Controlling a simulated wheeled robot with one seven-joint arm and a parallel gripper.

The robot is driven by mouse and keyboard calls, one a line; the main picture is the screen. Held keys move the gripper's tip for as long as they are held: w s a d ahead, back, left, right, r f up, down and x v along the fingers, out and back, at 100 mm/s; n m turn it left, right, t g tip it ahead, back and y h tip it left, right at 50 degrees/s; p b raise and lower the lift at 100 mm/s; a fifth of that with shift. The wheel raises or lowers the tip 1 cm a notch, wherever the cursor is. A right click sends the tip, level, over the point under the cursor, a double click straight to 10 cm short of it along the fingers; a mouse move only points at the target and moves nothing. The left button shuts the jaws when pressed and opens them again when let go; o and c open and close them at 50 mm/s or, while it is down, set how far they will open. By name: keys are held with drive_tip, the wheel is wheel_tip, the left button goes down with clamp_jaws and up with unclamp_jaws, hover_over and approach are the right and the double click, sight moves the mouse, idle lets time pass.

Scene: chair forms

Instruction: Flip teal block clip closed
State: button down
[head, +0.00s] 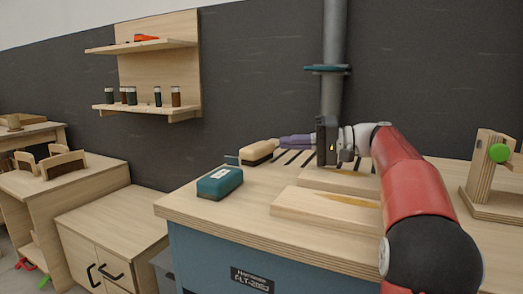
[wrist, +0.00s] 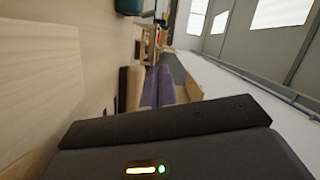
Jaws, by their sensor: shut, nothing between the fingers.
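A teal block (head: 220,182) with a pale label on top and a lighter base lies near the left front corner of the workbench. Its teal shape also shows at the top of the wrist view (wrist: 130,6). The fingers also show in the wrist view (wrist: 160,72). A tan block (head: 257,151) with a dark base lies beside the fingertips; I cannot tell whether they touch.
The wooden workbench top (head: 190,207) has dark slots under my arm. A grey vertical pipe (head: 333,45) rises behind my gripper.

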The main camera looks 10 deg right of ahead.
sight(232, 161)
drive_tip(key=x, duration=1)
drive_tip(key=shift+s+a, duration=0.1)
drive_tip(key=shift+s, duration=0.05)
drive_tip(key=shift+s+a+f, duration=0.15)
drive_tip(key=shift+s+a, duration=0.05)
drive_tip(key=shift+s, duration=0.35)
drive_tip(key=shift+s+a+f, duration=0.15)
drive_tip(key=shift+s+f, duration=0.05)
drive_tip(key=shift+s, duration=0.35)
drive_tip(key=shift+s+a+f, duration=0.25)
drive_tip(key=shift+s+a, duration=0.15)
drive_tip(key=shift+s, duration=0.15)
